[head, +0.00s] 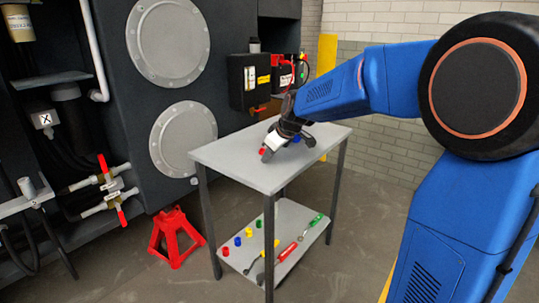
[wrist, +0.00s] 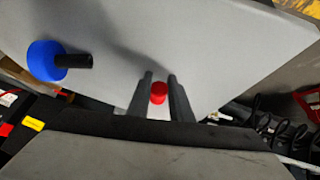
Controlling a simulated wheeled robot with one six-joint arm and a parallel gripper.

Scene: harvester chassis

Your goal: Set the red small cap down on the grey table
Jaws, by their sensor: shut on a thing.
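The red small cap (wrist: 158,92) is between the two dark fingers of my gripper (wrist: 160,77) in the wrist view. My gripper (head: 268,152) is shut on it, and the cap shows as a red spot at the fingertips in the head view (head: 264,152). The grey table (head: 237,160) is directly below, and its top fills much of the wrist view (wrist: 205,45). The cap is over the tabletop, close to it. I cannot tell whether it touches the surface. My fingers hide part of the cap.
A blue knob with a black stem (wrist: 46,61) is on the tabletop, left in the wrist view. The lower shelf (head: 290,215) holds several coloured caps and tools. A red jack stand (head: 175,237) is left of the table. The front left tabletop looks clear.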

